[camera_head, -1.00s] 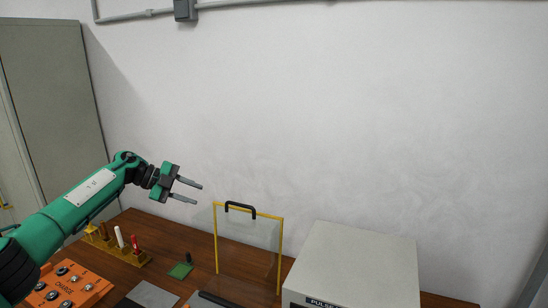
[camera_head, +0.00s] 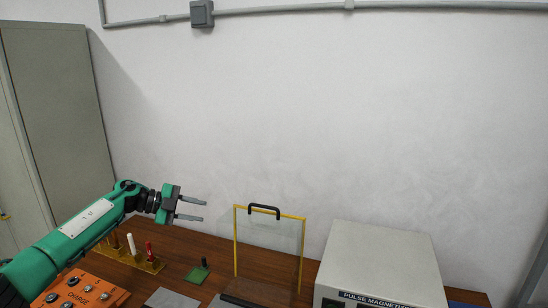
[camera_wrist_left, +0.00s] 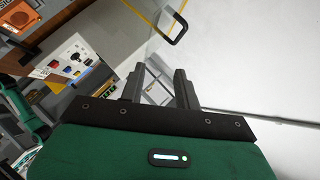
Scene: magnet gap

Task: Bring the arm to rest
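My left gripper (camera_head: 191,209) is in the air above the back left of the table, fingers apart with nothing between them, pointing right. Its two grey fingers also show in the left wrist view (camera_wrist_left: 160,88), spread and empty. My green left arm comes in from the lower left of the head view. The gripper is left of a clear shield with a yellow frame (camera_head: 235,245) and a black handle, and appears apart from it. My right gripper is in neither view.
The wooden table (camera_head: 178,262) holds an orange charge box (camera_head: 88,290), a yellow rack (camera_head: 150,265) with coloured rods, a green block (camera_head: 198,274) with a dark post, and a grey pulse magnet unit (camera_head: 385,262). A grey cabinet (camera_head: 60,130) stands left. The air before the wall is clear.

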